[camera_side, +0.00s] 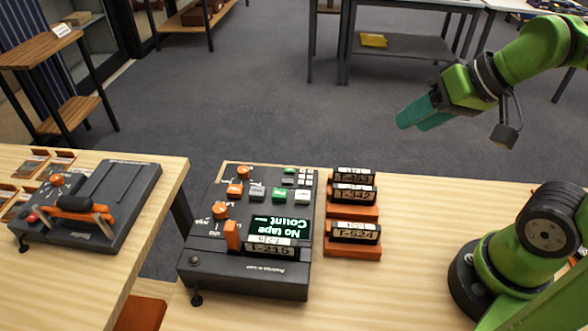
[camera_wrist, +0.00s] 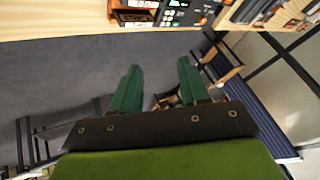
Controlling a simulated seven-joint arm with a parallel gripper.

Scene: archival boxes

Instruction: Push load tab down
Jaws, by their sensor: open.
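A dark grey tape machine (camera_side: 250,215) sits on the wooden table, its lit screen (camera_side: 281,227) reading "No tape" and "Count". An upright orange tab (camera_side: 232,236) stands at the left end of a labelled cassette (camera_side: 270,246) near the machine's front; it looks like the load tab. My gripper (camera_side: 418,118) is up in the air at the right, well away from the machine and touching nothing. In the wrist view its two teal fingers (camera_wrist: 158,85) are spread apart with nothing between them. The machine (camera_wrist: 180,13) shows only partly at that view's top edge.
Labelled cassettes stand in orange racks (camera_side: 352,252) right of the machine. The machine also carries orange knobs (camera_side: 220,211) and several buttons. A second device with an orange handle (camera_side: 80,207) is on the left table, across a gap. Bare tabletop (camera_side: 415,250) lies right of the racks.

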